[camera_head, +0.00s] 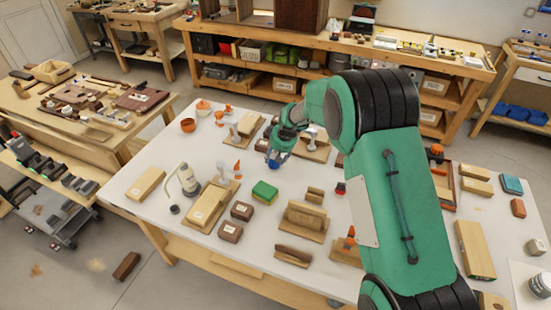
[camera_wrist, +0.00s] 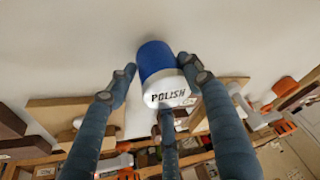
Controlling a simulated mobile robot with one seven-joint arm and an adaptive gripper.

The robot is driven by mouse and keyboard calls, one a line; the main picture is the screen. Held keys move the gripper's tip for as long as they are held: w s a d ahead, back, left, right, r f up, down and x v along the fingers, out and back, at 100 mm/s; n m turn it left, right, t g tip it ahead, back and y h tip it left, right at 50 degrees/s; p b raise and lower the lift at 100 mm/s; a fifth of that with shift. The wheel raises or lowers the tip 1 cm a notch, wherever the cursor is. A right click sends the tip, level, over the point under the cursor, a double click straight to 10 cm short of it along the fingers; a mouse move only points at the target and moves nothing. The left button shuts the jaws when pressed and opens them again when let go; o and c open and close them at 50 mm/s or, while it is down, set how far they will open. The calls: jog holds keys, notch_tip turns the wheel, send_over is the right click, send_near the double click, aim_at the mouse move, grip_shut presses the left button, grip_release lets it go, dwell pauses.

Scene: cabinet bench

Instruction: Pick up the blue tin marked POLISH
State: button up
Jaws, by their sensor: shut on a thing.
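The blue tin (camera_wrist: 155,56) marked POLISH shows in the wrist view, with its white end and black lettering facing the camera. My gripper (camera_wrist: 165,78) has its blue-grey fingers around the tin, two at its sides and one below it in the picture. They are shut on it. In the head view my gripper (camera_head: 277,156) is low over the far middle of the white table (camera_head: 150,215). The tin is hard to tell from the fingers there. I cannot tell whether it touches the table.
Wooden blocks and fixtures stand close around my gripper. A green-topped sponge block (camera_head: 264,191) lies nearer, with a grey bottle (camera_head: 188,180) to its left. Terracotta pots (camera_head: 188,125) stand at the far left.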

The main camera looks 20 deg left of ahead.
aim_at(275, 153)
notch_tip(275, 153, up, 9)
jog(key=shift+f+p, duration=0.1)
jog(key=shift+p, duration=0.85)
